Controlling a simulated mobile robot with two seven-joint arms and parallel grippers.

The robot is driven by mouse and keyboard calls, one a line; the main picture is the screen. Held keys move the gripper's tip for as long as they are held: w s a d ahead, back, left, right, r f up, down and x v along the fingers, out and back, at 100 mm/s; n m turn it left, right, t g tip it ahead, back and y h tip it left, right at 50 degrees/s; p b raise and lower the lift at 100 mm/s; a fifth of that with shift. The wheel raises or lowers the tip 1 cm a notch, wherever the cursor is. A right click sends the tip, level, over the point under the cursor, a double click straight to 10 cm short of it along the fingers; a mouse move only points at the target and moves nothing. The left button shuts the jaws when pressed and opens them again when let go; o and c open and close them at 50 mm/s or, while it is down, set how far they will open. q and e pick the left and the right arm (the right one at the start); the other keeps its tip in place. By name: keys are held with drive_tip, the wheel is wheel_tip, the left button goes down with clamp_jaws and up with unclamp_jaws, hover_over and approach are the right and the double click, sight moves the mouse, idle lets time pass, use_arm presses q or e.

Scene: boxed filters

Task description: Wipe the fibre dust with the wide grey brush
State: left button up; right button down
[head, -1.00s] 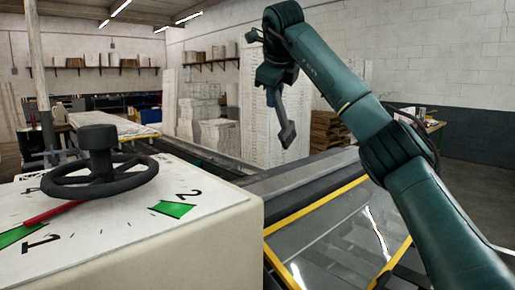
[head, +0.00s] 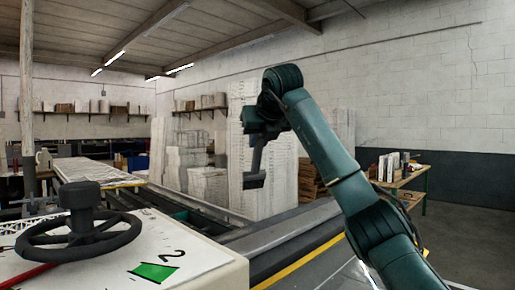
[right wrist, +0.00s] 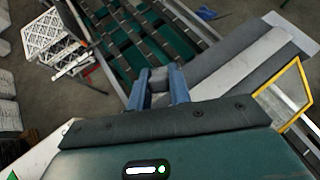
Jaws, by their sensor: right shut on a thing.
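My right gripper (head: 256,165) hangs at the end of the raised dark green arm, high above the machine bed. In the right wrist view, its two blue-grey fingers (right wrist: 159,88) are closed on a small grey block between them. This block looks like part of the wide grey brush (right wrist: 158,76); most of it is hidden by the fingers. In the head view, a dark grey blocky end (head: 254,181) shows at the fingertips, touching nothing below. I cannot make out any fibre dust in either view. My left gripper is not in view.
A pale machine box with a black handwheel (head: 78,228) stands front left. A conveyor with green slats (right wrist: 125,45) runs below, beside a yellow-edged panel (right wrist: 285,95). White stacks (head: 190,165) stand behind. A wooden bench (head: 405,182) is at the right; floor before it looks clear.

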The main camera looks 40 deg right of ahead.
sight(257, 164)
drive_tip(key=shift+r+m, duration=0.1)
drive_tip(key=shift+m, duration=0.3)
drive_tip(key=shift+s+d, duration=0.1)
drive_tip(key=shift+f+b, duration=0.6)
drive_tip(key=shift+f, duration=1.8)
